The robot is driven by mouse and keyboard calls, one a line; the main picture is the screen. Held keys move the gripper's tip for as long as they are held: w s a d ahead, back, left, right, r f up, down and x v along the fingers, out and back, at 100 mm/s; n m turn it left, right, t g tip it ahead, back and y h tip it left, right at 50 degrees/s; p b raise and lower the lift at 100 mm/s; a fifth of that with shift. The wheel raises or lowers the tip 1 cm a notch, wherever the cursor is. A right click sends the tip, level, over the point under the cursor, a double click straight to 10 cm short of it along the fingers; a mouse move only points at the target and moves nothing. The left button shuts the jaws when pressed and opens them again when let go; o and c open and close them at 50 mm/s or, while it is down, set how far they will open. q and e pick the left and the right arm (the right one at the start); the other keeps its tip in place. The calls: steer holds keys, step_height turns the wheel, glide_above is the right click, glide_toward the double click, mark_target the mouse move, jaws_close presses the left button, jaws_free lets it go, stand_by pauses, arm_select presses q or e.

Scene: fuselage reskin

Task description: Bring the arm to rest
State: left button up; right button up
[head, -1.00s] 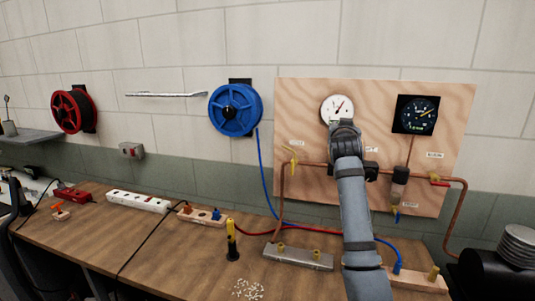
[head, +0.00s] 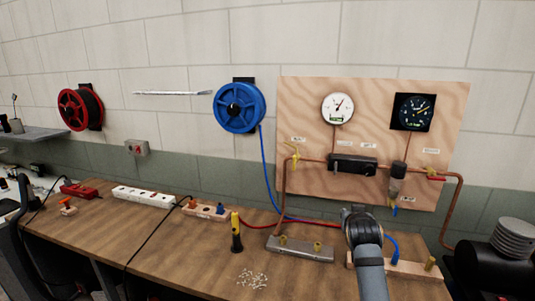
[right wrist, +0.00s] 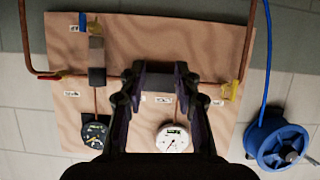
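My right arm comes up from the bottom of the head view, with its gripper (head: 352,212) in front of the lower edge of the plywood board (head: 315,115). In the right wrist view the two fingers of the right gripper (right wrist: 160,78) stand apart, with no held object visible between them. Behind them is the dark block on the board. The board also shows upside down in the right wrist view (right wrist: 68,40). My left gripper is not seen.
The board carries a white gauge (head: 338,107), a dark gauge (head: 414,112) and copper pipe (head: 459,205). On the bench (head: 170,235) are a metal block (head: 300,249), a yellow-black tool (head: 236,235) and scattered small white pieces (head: 252,278). A black cylinder (head: 482,272) stands right.

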steer(key=s+f+n+g, duration=0.1)
steer(key=s+f+g, duration=0.2)
steer(key=s+f, duration=0.85)
steer(key=s+a+f+n+g+y, duration=0.15)
steer(key=s+f, duration=0.25)
steer(key=s, duration=0.5)
steer(key=s+f+g+y, duration=0.15)
steer(key=s+f, duration=0.25)
steer(key=s, duration=0.5)
steer(key=s+f+n+g, duration=0.1)
steer(key=s+f+g, duration=0.2)
steer(key=s+f, duration=0.35)
steer(key=s+d+f+g+b, duration=0.1)
steer(key=s+f+b, duration=0.1)
steer(key=f, duration=1.3)
steer(key=s+d+f+b, duration=0.1)
steer(key=s+f+b, duration=0.15)
steer(key=f, duration=1.15)
steer(key=s+d+f+g+b, duration=0.1)
steer(key=s+f+b, duration=0.2)
steer(key=s+f, duration=1.5)
steer(key=shift+d+f, duration=0.25)
steer(key=shift+f, duration=0.5)
